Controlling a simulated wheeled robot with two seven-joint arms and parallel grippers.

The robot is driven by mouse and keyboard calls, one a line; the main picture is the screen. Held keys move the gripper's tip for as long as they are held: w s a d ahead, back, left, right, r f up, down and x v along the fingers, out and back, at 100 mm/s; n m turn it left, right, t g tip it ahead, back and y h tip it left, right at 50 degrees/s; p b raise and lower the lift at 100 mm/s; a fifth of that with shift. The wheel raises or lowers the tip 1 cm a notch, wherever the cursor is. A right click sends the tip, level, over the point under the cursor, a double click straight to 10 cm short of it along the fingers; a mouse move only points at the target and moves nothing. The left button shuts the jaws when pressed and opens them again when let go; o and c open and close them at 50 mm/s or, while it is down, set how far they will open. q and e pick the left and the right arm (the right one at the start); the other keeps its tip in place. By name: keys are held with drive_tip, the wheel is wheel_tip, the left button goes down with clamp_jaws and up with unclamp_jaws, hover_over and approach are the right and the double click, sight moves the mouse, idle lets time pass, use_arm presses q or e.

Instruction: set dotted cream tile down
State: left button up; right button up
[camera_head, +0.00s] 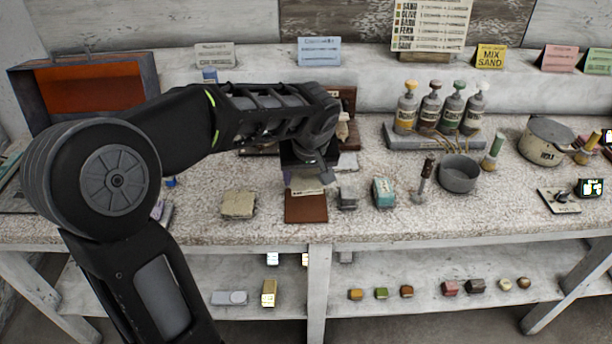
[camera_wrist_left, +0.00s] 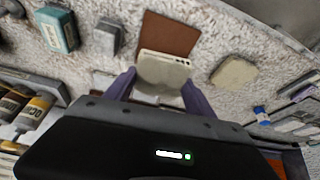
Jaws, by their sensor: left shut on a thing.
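My left gripper (camera_head: 306,180) is shut on a cream tile (camera_head: 307,187), held near the far edge of a flat brown square (camera_head: 305,210) on the counter. In the left wrist view the cream tile (camera_wrist_left: 163,70) sits between the two fingers of the gripper (camera_wrist_left: 160,88), and its edge shows dark dots. It overlaps the near part of the brown square (camera_wrist_left: 172,33) in that view. I cannot tell whether the tile touches the square. My right gripper is not in view.
A beige slab (camera_head: 238,204) lies left of the brown square. A small grey block (camera_head: 347,198), a teal box (camera_head: 383,192) and a grey bowl (camera_head: 459,174) stand to the right. Several bottles (camera_head: 430,108) stand on a rack behind. The counter's front strip is clear.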

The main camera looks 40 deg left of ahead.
sight(305, 201)
use_arm(q)
drive_tip(key=shift+f+b, duration=2.2)
drive_tip(key=shift+f, duration=0.35)
drive_tip(key=shift+b, duration=0.45)
drive_tip(key=shift+f+b, duration=0.7)
drive_tip(key=shift+b, duration=0.05)
drive_tip(key=o, duration=1.7)
drive_tip(key=shift+r, duration=0.1)
drive_tip(key=shift+r+p, duration=1.3)
drive_tip(key=shift+r, duration=0.65)
drive_tip(key=shift+s+f, duration=0.1)
